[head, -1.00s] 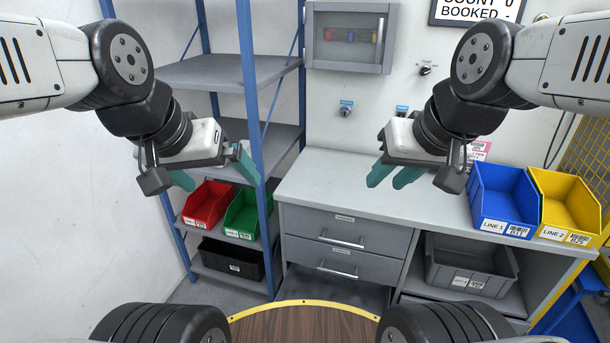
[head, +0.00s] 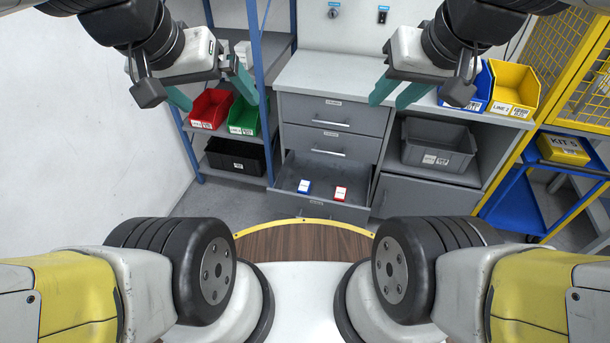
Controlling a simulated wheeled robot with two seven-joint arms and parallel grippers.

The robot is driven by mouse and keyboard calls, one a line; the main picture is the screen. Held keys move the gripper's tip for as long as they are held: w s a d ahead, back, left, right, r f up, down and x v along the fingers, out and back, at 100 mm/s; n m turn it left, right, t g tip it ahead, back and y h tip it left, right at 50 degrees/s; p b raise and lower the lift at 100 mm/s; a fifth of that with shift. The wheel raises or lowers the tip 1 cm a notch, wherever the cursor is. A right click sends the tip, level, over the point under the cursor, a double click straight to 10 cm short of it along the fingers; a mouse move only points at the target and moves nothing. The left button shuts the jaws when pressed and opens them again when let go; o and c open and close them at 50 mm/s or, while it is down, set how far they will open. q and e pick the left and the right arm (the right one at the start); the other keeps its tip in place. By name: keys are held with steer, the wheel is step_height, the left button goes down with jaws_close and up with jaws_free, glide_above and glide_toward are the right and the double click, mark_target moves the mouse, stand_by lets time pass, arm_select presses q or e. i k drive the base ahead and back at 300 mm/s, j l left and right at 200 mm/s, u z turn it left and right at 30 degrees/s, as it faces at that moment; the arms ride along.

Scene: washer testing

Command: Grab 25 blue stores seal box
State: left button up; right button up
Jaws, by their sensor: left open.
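A small blue box with a white label (head: 304,186) lies in the open lower drawer (head: 290,172) of the grey cabinet, at its left side. A similar red-and-white box (head: 340,193) lies to its right, apart from it. The label print is too small to read. My left gripper (head: 211,90) is open and empty, in front of the blue shelf rack, up and left of the drawer. Neither gripper touches a box.
Red (head: 211,108) and green (head: 243,117) bins and a black bin (head: 234,157) stand on the rack. A grey crate (head: 437,146) sits under the worktop (head: 325,77). Blue (head: 481,90) and yellow (head: 514,88) bins stand on top. A blue cart (head: 515,208) is at right.

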mark_target(304, 188)
steer(key=i+j, duration=0.2)
steer(key=j, duration=0.2)
steer(key=i+j, duration=0.15)
steer(key=j, duration=0.2)
steer(key=i+j, duration=0.2)
steer(key=j, duration=0.2)
steer(key=i+j, duration=0.15)
steer(key=j, duration=0.2)
steer(key=i+j, duration=0.2)
steer(key=j, duration=0.2)
steer(key=i+l, duration=0.1)
steer(key=l, duration=0.2)
steer(key=z, duration=0.05)
